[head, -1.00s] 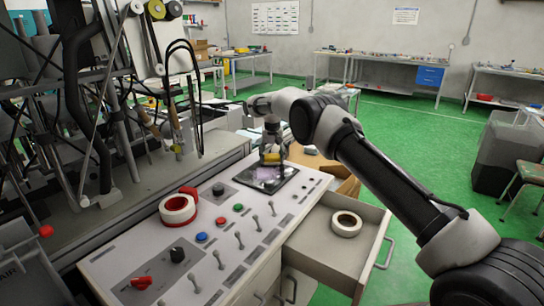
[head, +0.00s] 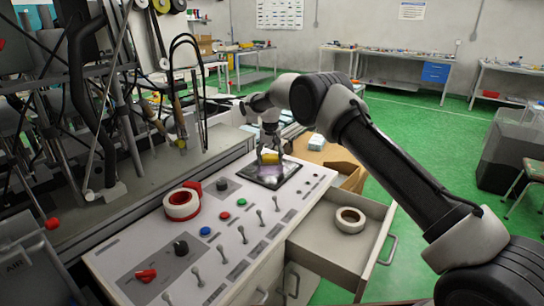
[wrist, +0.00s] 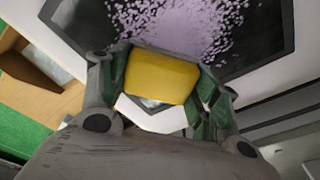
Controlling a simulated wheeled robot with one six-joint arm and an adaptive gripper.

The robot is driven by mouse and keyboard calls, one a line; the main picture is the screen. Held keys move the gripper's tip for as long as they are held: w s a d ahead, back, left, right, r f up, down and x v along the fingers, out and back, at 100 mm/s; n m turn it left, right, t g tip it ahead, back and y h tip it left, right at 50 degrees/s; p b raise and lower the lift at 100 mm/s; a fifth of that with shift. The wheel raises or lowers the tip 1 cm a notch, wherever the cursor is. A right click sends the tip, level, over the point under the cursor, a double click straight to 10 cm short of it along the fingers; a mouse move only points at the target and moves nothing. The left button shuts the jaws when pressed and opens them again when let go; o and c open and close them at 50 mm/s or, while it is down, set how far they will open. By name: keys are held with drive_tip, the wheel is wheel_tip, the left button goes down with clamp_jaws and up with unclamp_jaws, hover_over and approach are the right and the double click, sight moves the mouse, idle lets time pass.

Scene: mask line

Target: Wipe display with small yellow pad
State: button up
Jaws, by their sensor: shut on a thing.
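The display (head: 283,174) is a dark flat screen set in the white console top, with a pale purple smear on it. In the wrist view the display (wrist: 262,52) shows a speckled lilac patch (wrist: 180,22). My gripper (head: 270,154) is over the display's far part. It is shut on the small yellow pad (wrist: 162,78), which also shows in the head view (head: 271,158). Whether the pad touches the glass cannot be told; its underside is hidden.
The console (head: 150,238) carries switches, coloured buttons, knobs and a red-and-white tape roll (head: 182,204). An open drawer (head: 322,247) at the right holds a white tape roll (head: 350,220). A cardboard box (head: 338,160) stands behind. Machinery fills the left.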

sight(259, 171)
drive_tip(key=shift+s+a+f, duration=0.1)
drive_tip(key=shift+s+a, duration=0.6)
drive_tip(key=shift+s, duration=0.3)
drive_tip(key=shift+s+a+f, duration=0.1)
drive_tip(key=shift+s+a, duration=0.65)
drive_tip(key=shift+s, duration=0.25)
drive_tip(key=shift+s+a+f, duration=0.1)
drive_tip(key=shift+s+a, duration=0.6)
drive_tip(key=shift+s, duration=0.3)
drive_tip(key=shift+s+a+r, duration=0.1)
drive_tip(key=shift+s+a, duration=0.45)
drive_tip(key=shift+s, duration=0.25)
drive_tip(key=shift+s+a+r, duration=0.1)
drive_tip(key=shift+s+a, duration=0.45)
drive_tip(key=shift+s, duration=0.2)
drive_tip(key=shift+s+d, duration=0.45)
drive_tip(key=shift+d, duration=0.25)
drive_tip(key=shift+w+d+f, duration=0.1)
drive_tip(key=shift+w+d, duration=1.35)
drive_tip(key=shift+w, duration=0.6)
drive_tip(key=shift+w+d+r, duration=0.1)
drive_tip(key=shift+w+d, duration=1.4)
drive_tip(key=shift+w, duration=0.5)
drive_tip(key=shift+w+d+f, duration=0.1)
drive_tip(key=shift+w+d, duration=1.35)
drive_tip(key=shift+w, duration=0.6)
drive_tip(key=shift+d, duration=0.2)
